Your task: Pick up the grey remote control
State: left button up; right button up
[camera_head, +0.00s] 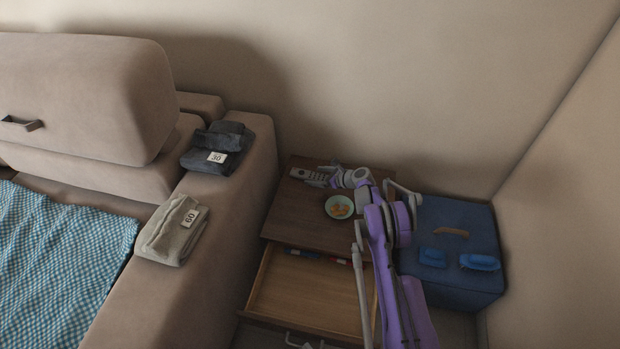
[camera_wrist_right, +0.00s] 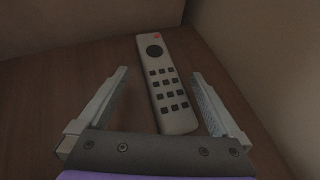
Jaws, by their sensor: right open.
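The grey remote control (camera_wrist_right: 165,85) lies on the wooden top of the side table (camera_head: 305,224). It has a red button at its far end and several dark buttons. In the right wrist view my right gripper (camera_wrist_right: 163,85) is open, with one finger on each side of the remote's near half. The fingers look apart from the remote. In the head view the remote (camera_head: 299,172) is small at the table's back left, and my right gripper (camera_head: 318,176) reaches it from the right. My left gripper is not in view.
A drawer (camera_head: 305,288) is pulled open below. A blue box (camera_head: 457,235) stands at the right. The couch (camera_head: 215,290), with folded grey cloths (camera_head: 172,232), is on the left. Walls stand close behind.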

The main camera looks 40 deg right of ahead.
aim_at(310, 176)
jog(key=shift+x, duration=1.15)
grip_shut()
